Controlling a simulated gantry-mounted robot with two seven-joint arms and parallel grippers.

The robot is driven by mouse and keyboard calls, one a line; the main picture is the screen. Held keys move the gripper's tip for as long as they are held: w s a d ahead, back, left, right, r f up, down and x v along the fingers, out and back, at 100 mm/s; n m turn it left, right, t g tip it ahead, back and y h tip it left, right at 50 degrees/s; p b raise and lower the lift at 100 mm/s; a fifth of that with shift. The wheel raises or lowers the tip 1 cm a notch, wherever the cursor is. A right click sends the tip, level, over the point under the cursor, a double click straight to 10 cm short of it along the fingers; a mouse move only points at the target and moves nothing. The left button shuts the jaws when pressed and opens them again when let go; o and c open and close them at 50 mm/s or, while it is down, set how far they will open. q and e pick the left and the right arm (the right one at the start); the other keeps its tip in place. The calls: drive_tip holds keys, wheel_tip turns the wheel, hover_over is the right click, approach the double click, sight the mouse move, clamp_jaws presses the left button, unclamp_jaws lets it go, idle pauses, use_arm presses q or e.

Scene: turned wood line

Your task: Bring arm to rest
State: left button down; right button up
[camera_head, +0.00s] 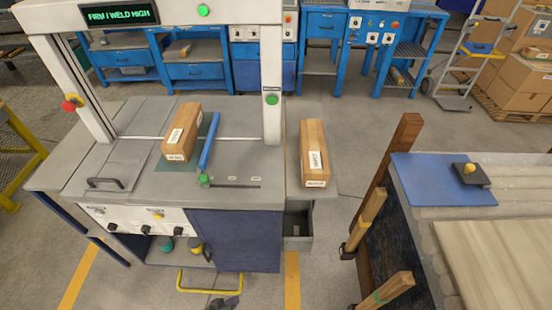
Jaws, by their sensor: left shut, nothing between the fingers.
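Only a small dark piece of my left gripper (224,302) shows at the bottom edge, low in front of the grey machine (130,170). It is shut and empty, and clear of the machine top. Most of it and the arm behind it are out of frame. My right gripper is not in view. A wooden block (185,128) with white labels lies on the machine top, left of a blue bar (210,140). A second labelled wooden block (314,145) lies on the side shelf (328,185) to the right.
A white frame (271,80) with a green-lettered display (119,14) rises over the machine. A yellow bar (210,290) sits low in front. Wooden posts (368,215) and a bench with a blue mat (430,180) stand at the right. Floor is open between.

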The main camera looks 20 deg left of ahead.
use_arm(q)
drive_tip(key=s+r+m+g+p, duration=0.2)
drive_tip(key=r+p, duration=1.8)
drive_tip(key=r, duration=1.2)
drive_tip(key=s+r+m+g+y+p, duration=0.1)
drive_tip(key=s+r+m+p, duration=0.3)
drive_tip(key=r+p, duration=1.6)
wheel_tip(320, 180, up, 13)
drive_tip(key=shift+s+d+f+m+g+y, duration=0.1)
drive_tip(key=shift+s+d+m+g+y, duration=0.15)
drive_tip(key=shift+m+g, duration=0.5)
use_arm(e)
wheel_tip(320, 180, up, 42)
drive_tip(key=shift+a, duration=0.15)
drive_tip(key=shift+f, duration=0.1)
use_arm(q)
drive_tip(key=shift+n, duration=0.35)
